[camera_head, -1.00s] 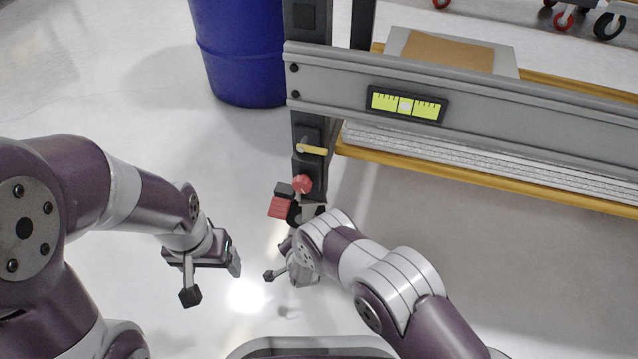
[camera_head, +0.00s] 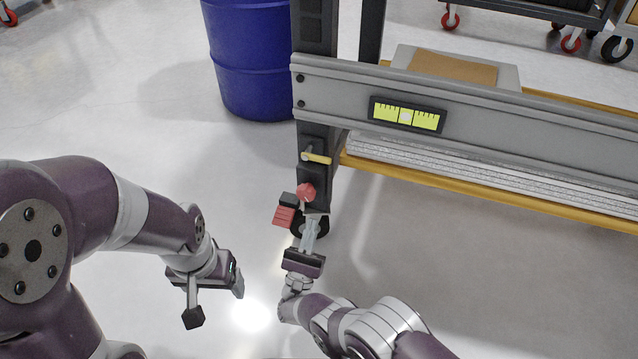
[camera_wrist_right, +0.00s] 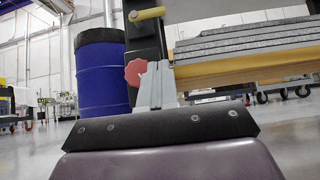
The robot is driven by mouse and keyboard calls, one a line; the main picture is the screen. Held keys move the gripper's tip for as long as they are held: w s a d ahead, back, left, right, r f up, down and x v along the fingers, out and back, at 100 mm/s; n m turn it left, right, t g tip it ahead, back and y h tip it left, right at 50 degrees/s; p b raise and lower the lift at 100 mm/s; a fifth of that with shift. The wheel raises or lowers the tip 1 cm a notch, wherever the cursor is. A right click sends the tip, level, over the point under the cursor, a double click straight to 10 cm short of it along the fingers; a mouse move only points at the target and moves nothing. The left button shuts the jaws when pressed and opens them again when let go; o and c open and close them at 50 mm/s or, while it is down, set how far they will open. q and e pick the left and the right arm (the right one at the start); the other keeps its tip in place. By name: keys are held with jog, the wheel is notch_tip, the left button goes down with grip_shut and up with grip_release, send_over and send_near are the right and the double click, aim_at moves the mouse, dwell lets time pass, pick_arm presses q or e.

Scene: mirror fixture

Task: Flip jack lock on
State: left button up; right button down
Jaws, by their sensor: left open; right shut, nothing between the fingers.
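The fixture's dark upright leg (camera_head: 314,135) carries a yellow handle (camera_head: 317,158), a red knob (camera_head: 306,192) and a red pedal-like block (camera_head: 284,215) low at its left. I cannot tell which part is the jack lock. My right gripper (camera_head: 312,220) is shut and empty, its fingers pointing up the picture at the leg's foot, just below the knob. In the right wrist view, its pale fingers (camera_wrist_right: 155,85) stand just right of the red knob (camera_wrist_right: 135,72); contact is unclear. The yellow handle (camera_wrist_right: 147,14) is above. My left gripper (camera_head: 215,301) is open and empty, left of the leg.
A grey beam (camera_head: 480,108) with a yellow level gauge (camera_head: 406,115) runs right from the leg. Below it are stacked boards and a yellow rail (camera_head: 470,189). A blue barrel (camera_head: 250,60) stands behind left. Floor between the grippers is clear.

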aim_at(316, 158)
jog(key=p+x, duration=0.1)
jog(key=x, duration=0.3)
jog(key=s+r+p+x, duration=0.1)
jog(key=p+x, duration=0.1)
jog(key=x, duration=0.2)
jog(key=p+x, duration=0.1)
jog(key=x, duration=0.3)
jog(key=shift+s+a+r, duration=0.15)
jog(key=shift+a+r, duration=0.15)
jog(key=shift+r, duration=0.05)
jog(key=shift+r+p, duration=0.55)
jog(key=shift+p, duration=0.15)
jog(key=shift+f+y, duration=0.1)
jog(key=shift+y, duration=0.2)
